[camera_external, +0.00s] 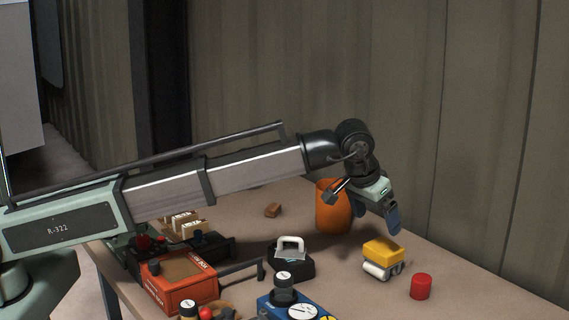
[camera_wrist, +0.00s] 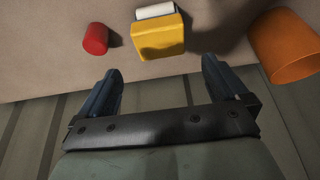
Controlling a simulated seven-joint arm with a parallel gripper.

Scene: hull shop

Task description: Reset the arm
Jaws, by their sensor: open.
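My gripper (camera_external: 392,222) hangs at the end of my outstretched arm, above the far part of the table. In the wrist view my gripper (camera_wrist: 160,85) shows its two dark blue fingers wide apart with nothing between them. A yellow block with a white roller (camera_external: 382,253) lies on the table below and in front of the fingers, apart from them. It also shows in the wrist view as the yellow block (camera_wrist: 158,38). An orange cylindrical container (camera_external: 331,212) stands just behind my wrist; the wrist view shows this orange container (camera_wrist: 285,45) at the right.
A red cylinder (camera_external: 421,287) stands near the table's right edge. A black object with a white handle (camera_external: 290,262), an orange box (camera_external: 180,285), a blue gauge box (camera_external: 300,309) and a small brown block (camera_external: 273,210) occupy the table (camera_external: 470,292). A corrugated wall (camera_external: 480,120) rises behind.

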